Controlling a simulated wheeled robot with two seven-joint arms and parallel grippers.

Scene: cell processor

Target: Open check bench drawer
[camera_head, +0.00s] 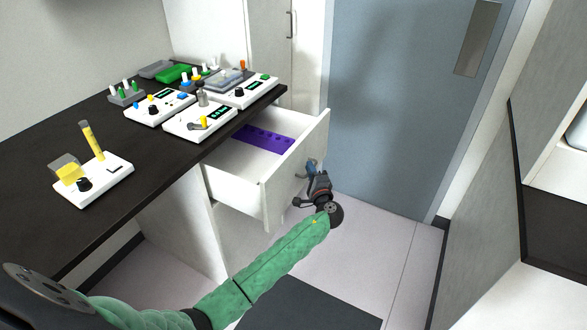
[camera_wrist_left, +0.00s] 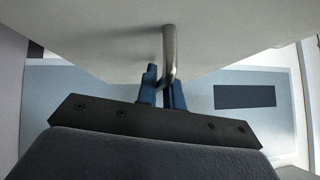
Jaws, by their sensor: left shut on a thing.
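The check bench drawer (camera_head: 262,195) is white and stands pulled out from under the dark bench top. A purple rack with holes (camera_head: 264,138) lies inside it. My left gripper (camera_head: 311,168) is at the outer face of the drawer front. In the left wrist view, the blue fingers (camera_wrist_left: 163,88) are shut on the metal bar handle (camera_wrist_left: 169,52). The handle is mostly hidden by the gripper in the head view. My right gripper is in neither view.
The dark bench top (camera_head: 60,215) carries several white devices, such as one with yellow parts (camera_head: 108,182), plus green and grey trays at the back. A grey-blue door (camera_head: 385,100) stands beyond the drawer. Another counter (camera_head: 560,220) is at the right. Floor between is clear.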

